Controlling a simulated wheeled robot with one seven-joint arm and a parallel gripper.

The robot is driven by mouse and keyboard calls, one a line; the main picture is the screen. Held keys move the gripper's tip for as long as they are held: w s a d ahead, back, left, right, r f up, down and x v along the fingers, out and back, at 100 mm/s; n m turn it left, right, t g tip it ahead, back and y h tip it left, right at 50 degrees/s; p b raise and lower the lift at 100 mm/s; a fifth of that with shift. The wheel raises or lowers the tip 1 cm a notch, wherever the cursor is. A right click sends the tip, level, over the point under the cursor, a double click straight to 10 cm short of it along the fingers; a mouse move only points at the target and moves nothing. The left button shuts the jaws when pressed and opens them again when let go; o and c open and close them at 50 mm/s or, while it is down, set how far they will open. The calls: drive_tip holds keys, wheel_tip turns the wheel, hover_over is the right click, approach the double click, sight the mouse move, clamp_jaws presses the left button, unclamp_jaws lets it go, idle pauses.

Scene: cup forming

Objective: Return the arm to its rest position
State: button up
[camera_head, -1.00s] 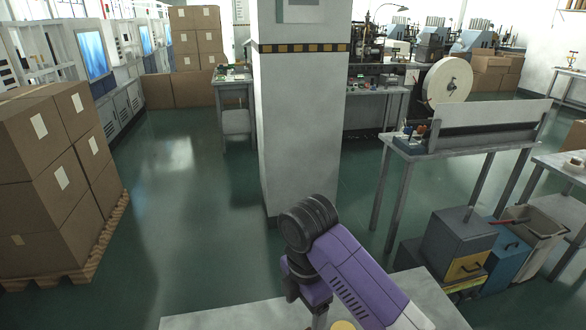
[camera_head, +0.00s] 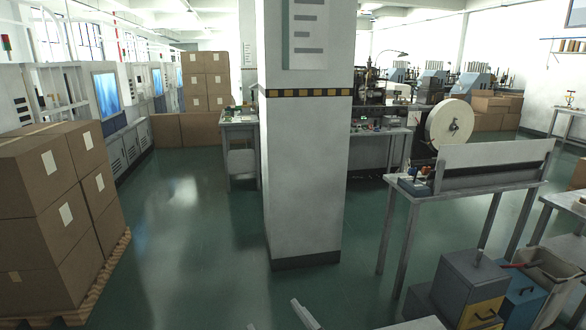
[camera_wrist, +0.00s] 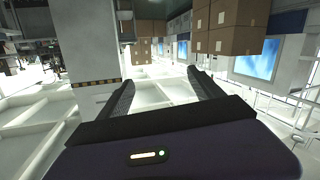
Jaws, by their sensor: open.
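My gripper (camera_wrist: 160,80) shows in the wrist view with its two dark fingers spread apart. Nothing is between them. The purple body of the gripper fills the bottom of that view. The wrist picture is upside down, with the pale ceiling beams low in it and the boxes at the top. In the head view my purple arm is out of the picture. Small pale pieces (camera_head: 304,314) show at the bottom edge there; I cannot tell what they are.
A grey pillar (camera_head: 305,180) with a striped band stands ahead. Stacked cartons (camera_head: 55,215) on a pallet stand at the left. A workbench (camera_head: 410,192) and a grey bin (camera_head: 470,285) are at the right. The green floor (camera_head: 190,250) between cartons and pillar is clear.

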drive_tip(key=s+d+f+m+t+h, duration=0.1)
drive_tip(key=s+d+m+t+h, duration=0.2)
drive_tip(key=s+d, duration=0.7)
drive_tip(key=s+d+f+m+t+h, duration=0.1)
drive_tip(key=s+d+m+h, duration=0.45)
drive_tip(key=s, duration=0.65)
drive_tip(key=s+d+f+g, duration=0.1)
drive_tip(key=s+d, duration=0.2)
drive_tip(key=s, duration=0.6)
drive_tip(key=s+d+f+g, duration=0.1)
drive_tip(key=s+d, duration=0.3)
drive_tip(key=s, duration=0.5)
drive_tip(key=shift+d+f+n+g+y, duration=0.15)
drive_tip(key=shift+f+n+g+y, duration=0.25)
drive_tip(key=shift+g, duration=0.4)
